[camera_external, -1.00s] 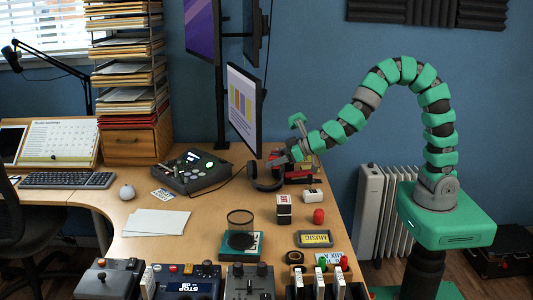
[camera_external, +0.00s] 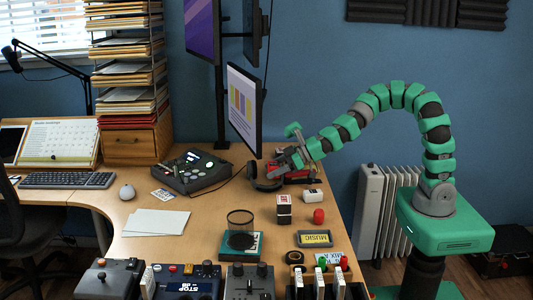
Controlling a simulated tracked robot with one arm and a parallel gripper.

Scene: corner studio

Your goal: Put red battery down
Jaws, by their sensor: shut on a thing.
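My green segmented arm arches over from the right. Its grey gripper (camera_external: 277,170) is low over the back right of the wooden desk, next to the dark headphones. The gripper is shut on the red battery, which is small and mostly hidden by the fingers here. I cannot tell whether the battery touches the desk. A red and black object (camera_external: 300,177) shows just right of the fingers, partly covered by my gripper.
Dark headphones (camera_external: 265,184) lie close to the gripper. A monitor (camera_external: 244,110) hangs just behind. Bare desk (camera_external: 225,197) lies to the left. The desk's right edge is near.

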